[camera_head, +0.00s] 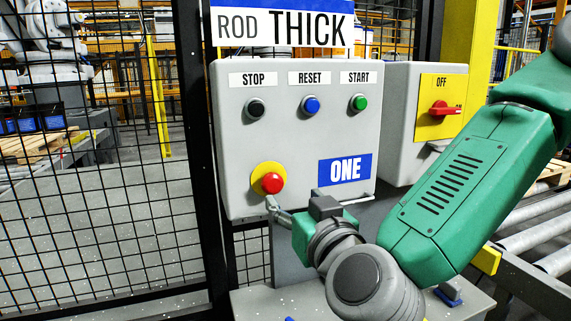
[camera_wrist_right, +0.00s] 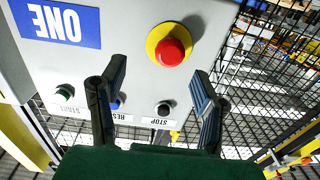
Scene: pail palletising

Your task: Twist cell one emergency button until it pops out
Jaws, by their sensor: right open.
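The cell one emergency button (camera_head: 272,183) is a red mushroom head on a yellow round base, at the lower left of the grey control box (camera_head: 300,145) marked ONE. In the right wrist view the red button (camera_wrist_right: 169,52) shows just beyond and between the fingertips, with the panel upside down. My right gripper (camera_head: 318,200) is in front of the box's lower edge, with one finger just below the button in the head view. Its fingers (camera_wrist_right: 158,82) are spread apart with nothing between them, and I see no contact with the button. My left gripper is out of view.
Black STOP (camera_head: 255,108), blue RESET (camera_head: 310,105) and green START (camera_head: 358,102) buttons sit above. A second box with a red OFF switch (camera_head: 444,108) stands to the right. Black mesh fence (camera_head: 110,200) stands left, and a roller conveyor (camera_head: 540,211) lies right.

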